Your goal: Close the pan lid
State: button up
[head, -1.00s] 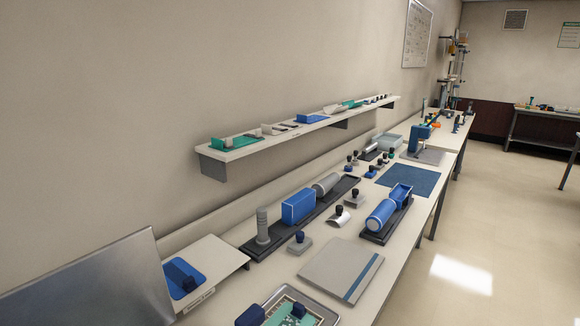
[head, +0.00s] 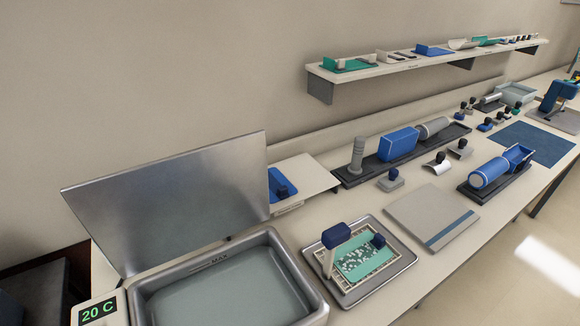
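The pan lid (head: 175,198) is a flat grey metal panel in the head view. It stands raised and tilted back, hinged along the rear edge of the pan. The pan (head: 306,289) is a metal basin at the lower left, open at the top, with a MAX mark inside and what looks like clear liquid. Its lower edge is cut off by the picture. My gripper is not in view.
A green display (head: 99,311) reading 20 C sits at the pan's front left corner. A tray (head: 404,259) with a teal sheet and a blue-handled piece stands close right of the pan. A grey board (head: 428,213) lies beyond it. A wall shelf (head: 430,68) hangs behind the bench.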

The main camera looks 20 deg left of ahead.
aim_at(143, 218)
jog(key=u, duration=1.2)
jog(key=j+u, duration=0.15)
jog(key=j, duration=0.8)
